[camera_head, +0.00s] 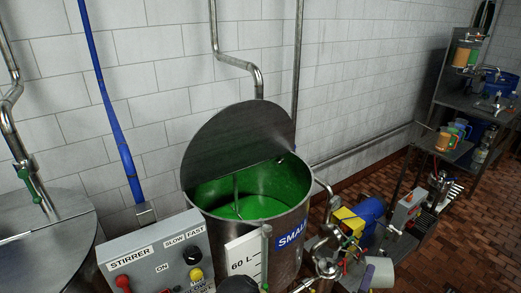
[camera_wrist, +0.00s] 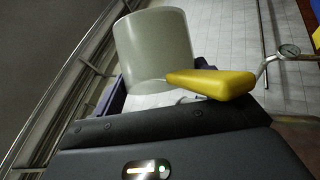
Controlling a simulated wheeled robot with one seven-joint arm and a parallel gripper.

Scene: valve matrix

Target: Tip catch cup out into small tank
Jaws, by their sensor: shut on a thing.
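The small tank (camera_head: 275,250) stands in the middle of the head view, a steel drum labelled "SMALL" with green liquid (camera_head: 250,207) inside. Its half-round lid (camera_head: 232,145) covers the back, and the front is open. A pale grey catch cup (camera_wrist: 152,45) fills the upper middle of the wrist view. The cup also shows in the head view (camera_head: 381,272), low and to the right of the tank. I cannot see its contents.
A stirrer control box (camera_head: 160,258) stands front left of the tank. Steel pipework (camera_head: 327,245) and a blue-and-yellow pump (camera_head: 370,212) sit right of it. A larger lidded vessel (camera_head: 45,235) is at far left, and a shelf with jugs (camera_head: 450,135) at far right.

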